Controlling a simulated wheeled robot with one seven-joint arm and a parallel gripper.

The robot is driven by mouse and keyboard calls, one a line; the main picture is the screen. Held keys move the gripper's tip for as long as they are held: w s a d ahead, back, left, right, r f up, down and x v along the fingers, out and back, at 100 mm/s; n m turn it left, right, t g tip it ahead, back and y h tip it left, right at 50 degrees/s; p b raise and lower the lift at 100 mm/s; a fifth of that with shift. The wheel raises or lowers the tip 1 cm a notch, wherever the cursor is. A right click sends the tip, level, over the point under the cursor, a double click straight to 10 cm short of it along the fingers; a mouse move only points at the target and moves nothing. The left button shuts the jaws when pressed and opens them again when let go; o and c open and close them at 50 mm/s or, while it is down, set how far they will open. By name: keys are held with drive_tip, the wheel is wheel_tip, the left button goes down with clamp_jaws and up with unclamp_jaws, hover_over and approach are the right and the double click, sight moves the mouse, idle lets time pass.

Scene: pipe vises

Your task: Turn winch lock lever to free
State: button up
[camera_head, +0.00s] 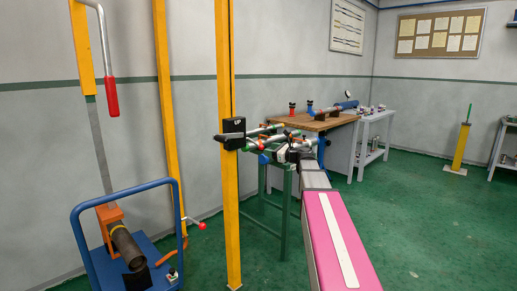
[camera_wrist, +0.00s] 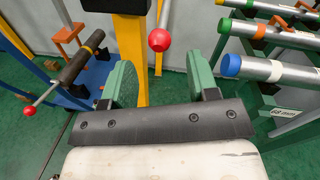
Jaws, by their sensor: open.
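A lever rod with a red ball knob (camera_wrist: 159,40) hangs in front of a yellow post, just below a black housing (camera_wrist: 128,4) in the wrist view. I take it for the winch lock lever, but no label shows there. The head view shows a black box marked UP (camera_head: 233,133) on the yellow post (camera_head: 229,200). My gripper (camera_wrist: 161,78) has two green fingers spread apart with nothing between them. The red knob lies beyond the fingertips, between them in the picture, with no visible contact. In the head view my arm's end overlaps the pipes and its fingers are hard to make out.
Pipes (camera_wrist: 275,70) with coloured ends lie on a green rack to the right. A red-gripped crank (camera_head: 111,98) hangs at upper left. Open green floor lies right.

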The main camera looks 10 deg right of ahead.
sight(255, 143)
drive_tip(key=x, duration=0.7)
drive_tip(key=shift+w+a+f, duration=0.1)
drive_tip(key=shift+w+a, duration=0.15)
drive_tip(key=shift+w, duration=0.05)
clamp_jaws()
